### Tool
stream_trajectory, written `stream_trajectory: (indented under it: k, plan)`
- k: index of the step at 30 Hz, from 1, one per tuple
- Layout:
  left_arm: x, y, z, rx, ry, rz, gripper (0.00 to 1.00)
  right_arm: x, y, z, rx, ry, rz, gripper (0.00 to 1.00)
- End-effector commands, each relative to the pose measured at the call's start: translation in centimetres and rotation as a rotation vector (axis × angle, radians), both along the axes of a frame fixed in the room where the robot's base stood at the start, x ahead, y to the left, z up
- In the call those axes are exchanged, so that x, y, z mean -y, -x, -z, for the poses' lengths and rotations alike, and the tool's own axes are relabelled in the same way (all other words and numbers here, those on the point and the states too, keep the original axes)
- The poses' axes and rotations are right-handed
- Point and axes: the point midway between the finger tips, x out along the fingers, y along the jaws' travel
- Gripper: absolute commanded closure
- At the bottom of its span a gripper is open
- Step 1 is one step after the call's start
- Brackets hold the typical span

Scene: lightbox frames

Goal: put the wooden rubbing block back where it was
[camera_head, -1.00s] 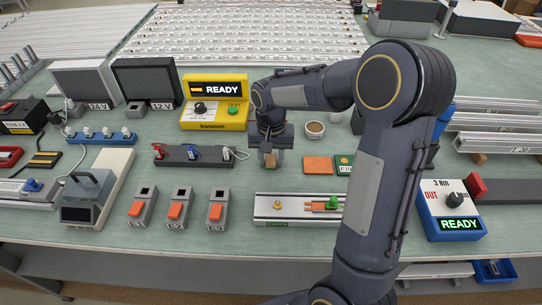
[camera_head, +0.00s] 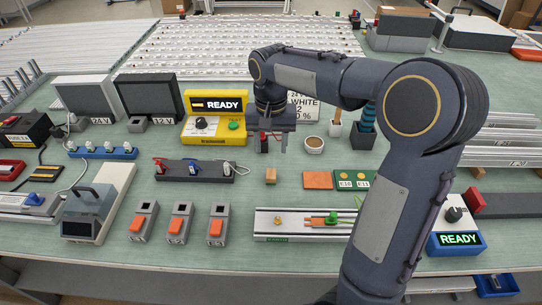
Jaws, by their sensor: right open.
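The wooden rubbing block (camera_head: 270,176), a small tan block, sits on the green bench top. It lies just left of a flat orange pad (camera_head: 318,180). My right gripper (camera_head: 273,146) is open and empty. It points down and appears above and beyond the block, apart from it. My left gripper is not in view.
A grey strip with coloured clips (camera_head: 195,172) lies left of the block. A rail fixture (camera_head: 300,224) lies in front, and a small bowl (camera_head: 314,145) and the yellow READY tester (camera_head: 214,124) stand behind. My right arm covers part of the bench's right side.

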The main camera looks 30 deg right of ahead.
Motion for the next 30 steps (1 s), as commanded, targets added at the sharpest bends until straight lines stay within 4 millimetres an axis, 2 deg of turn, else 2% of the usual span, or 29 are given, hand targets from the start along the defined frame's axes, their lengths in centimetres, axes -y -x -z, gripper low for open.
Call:
stream_trajectory:
  k: [5, 8, 11, 15, 21, 25, 30]
  plan:
    - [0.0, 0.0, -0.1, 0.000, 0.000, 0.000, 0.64, 0.0, 0.3, -1.6, 0.007, -0.005, -0.004, 0.54]
    - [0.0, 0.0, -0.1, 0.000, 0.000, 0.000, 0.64, 0.0, 1.9, -2.2, 0.034, -0.036, -0.028, 0.54]
    - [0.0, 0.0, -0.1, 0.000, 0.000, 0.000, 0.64, -0.4, 5.0, -2.9, 0.097, -0.094, -0.083, 0.54]
    - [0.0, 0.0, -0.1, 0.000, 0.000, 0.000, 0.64, -1.8, 10.9, -3.1, 0.228, -0.177, -0.184, 0.54]
    - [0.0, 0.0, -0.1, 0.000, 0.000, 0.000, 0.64, -4.8, 18.0, -1.4, 0.421, -0.229, -0.312, 0.54]
    - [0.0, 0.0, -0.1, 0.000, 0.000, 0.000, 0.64, -6.3, 20.7, 0.1, 0.506, -0.232, -0.361, 0.54]
    - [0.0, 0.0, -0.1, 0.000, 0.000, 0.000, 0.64, -7.2, 22.0, 1.2, 0.555, -0.226, -0.389, 0.54]
